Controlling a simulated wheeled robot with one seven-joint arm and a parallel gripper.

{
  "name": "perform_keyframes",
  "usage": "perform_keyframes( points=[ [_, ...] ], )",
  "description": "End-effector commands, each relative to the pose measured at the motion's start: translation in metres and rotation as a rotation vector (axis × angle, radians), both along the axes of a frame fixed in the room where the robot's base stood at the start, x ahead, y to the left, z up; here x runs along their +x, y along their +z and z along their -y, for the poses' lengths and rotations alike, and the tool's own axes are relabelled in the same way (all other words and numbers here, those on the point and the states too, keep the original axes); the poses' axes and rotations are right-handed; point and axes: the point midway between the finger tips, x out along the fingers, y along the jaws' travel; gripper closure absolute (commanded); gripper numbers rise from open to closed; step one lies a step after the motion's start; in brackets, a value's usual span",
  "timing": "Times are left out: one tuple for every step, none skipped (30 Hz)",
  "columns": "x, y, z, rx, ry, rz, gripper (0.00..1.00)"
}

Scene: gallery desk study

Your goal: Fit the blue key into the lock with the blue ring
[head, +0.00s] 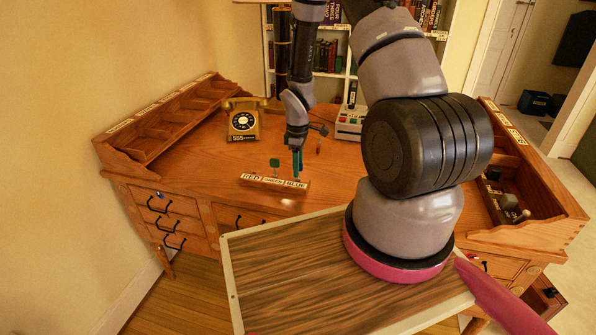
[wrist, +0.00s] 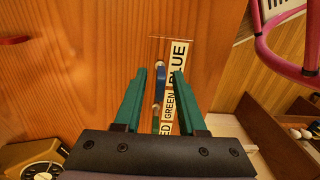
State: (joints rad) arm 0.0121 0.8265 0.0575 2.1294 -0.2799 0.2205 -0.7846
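The blue key (wrist: 160,84) stands upright at the BLUE end of the labelled key rack (head: 262,181) on the desk. My gripper (wrist: 160,75) points down over the rack. Its two teal fingers are apart, one on each side of the blue key, with a visible gap to each. In the head view my gripper (head: 298,157) is over the BLUE label, and the fingers mostly hide the key. A small blue-ringed lock (head: 159,195) appears on the desk's left drawer front, far left of my gripper.
A green key (head: 275,162) stands in the rack's middle. A small red item (head: 319,147) lies on the desk behind my gripper. A yellow telephone (head: 242,120) stands at the back left, a grey box (head: 349,122) at the back. The desktop left of the rack is clear.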

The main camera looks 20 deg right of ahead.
Motion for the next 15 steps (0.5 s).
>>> perform_keyframes(
  points=[
    [0.0000,0.0001,0.0000,0.000,0.000,0.000,0.60],
    [0.0000,0.0001,0.0000,0.000,0.000,0.000,0.72],
    [0.0000,0.0001,0.0000,0.000,0.000,0.000,0.87],
    [0.0000,0.0001,0.0000,0.000,0.000,0.000,0.98],
    [0.0000,0.0002,0.0000,0.000,0.000,0.000,1.00],
    [0.0000,0.0002,0.0000,0.000,0.000,0.000,1.00],
    [0.0000,0.0002,0.0000,0.000,0.000,0.000,1.00],
    [0.0000,0.0002,0.0000,0.000,0.000,0.000,1.00],
    [0.0000,0.0003,0.0000,0.000,0.000,0.000,1.00],
    [0.0000,0.0004,0.0000,0.000,0.000,0.000,1.00],
    [0.0000,0.0006,0.0000,0.000,0.000,0.000,1.00],
    [0.0001,0.0011,0.0001,0.000,0.000,0.000,1.00],
    [0.0001,0.0016,0.0001,0.000,0.000,0.000,1.00],
    [0.0001,0.0023,0.0001,0.000,0.000,0.000,1.00],
    [0.0001,0.0034,0.0001,0.000,0.000,0.000,1.00]
  ],
)
